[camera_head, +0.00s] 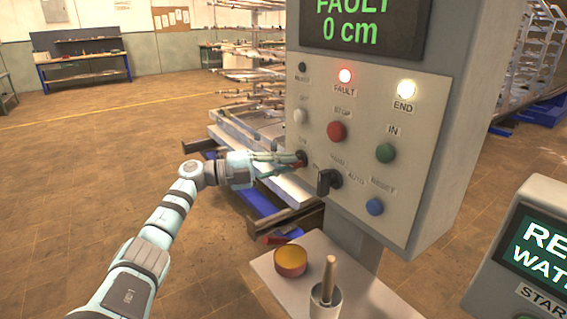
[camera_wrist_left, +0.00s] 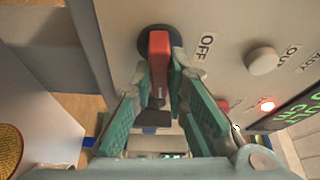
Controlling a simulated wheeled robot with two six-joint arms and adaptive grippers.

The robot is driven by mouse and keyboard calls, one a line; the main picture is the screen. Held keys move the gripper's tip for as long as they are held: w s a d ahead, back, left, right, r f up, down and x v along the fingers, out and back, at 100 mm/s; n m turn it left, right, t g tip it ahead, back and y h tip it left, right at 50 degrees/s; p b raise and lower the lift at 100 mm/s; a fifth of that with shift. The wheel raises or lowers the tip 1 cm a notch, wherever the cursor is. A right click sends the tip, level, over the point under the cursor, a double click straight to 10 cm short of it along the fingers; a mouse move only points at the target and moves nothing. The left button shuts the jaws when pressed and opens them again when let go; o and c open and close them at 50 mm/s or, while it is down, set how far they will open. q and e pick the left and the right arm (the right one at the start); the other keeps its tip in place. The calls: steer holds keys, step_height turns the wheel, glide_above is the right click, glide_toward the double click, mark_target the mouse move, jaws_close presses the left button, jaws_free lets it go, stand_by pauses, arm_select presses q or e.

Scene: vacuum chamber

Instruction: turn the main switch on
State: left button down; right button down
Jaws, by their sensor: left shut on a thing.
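The main switch (camera_head: 300,163) is a red handle on a black round base, low on the left edge of the grey control panel. In the left wrist view the red handle (camera_wrist_left: 158,62) stands out from its base, with the label OFF (camera_wrist_left: 207,44) to its right. My left gripper (camera_head: 283,159) reaches in from the left to the switch. In the wrist view its green-padded fingers (camera_wrist_left: 163,80) lie on either side of the red handle, shut on it. My right gripper is not in view.
The panel carries a red STOP button (camera_head: 337,131), a black selector (camera_head: 327,181), a green IN button (camera_head: 385,153) and a blue button (camera_head: 375,206). The FAULT lamp (camera_head: 345,76) glows red, and the display reads FAULT 0 cm. Below are a yellow-topped tin (camera_head: 291,261) and a wooden-handled tool in a cup (camera_head: 326,292).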

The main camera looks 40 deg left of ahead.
arm_select(q)
steer(key=shift+d+m+g, duration=0.1)
steer(key=shift+m+g, duration=0.2)
steer(key=shift+m, duration=0.3)
steer(key=c, duration=1.6)
jaws_free()
steer(key=shift+c, duration=0.2)
steer(key=shift+o, duration=0.2)
steer(key=shift+w+d, duration=0.15)
steer(key=v, duration=1.2)
steer(key=shift+d+r, duration=0.1)
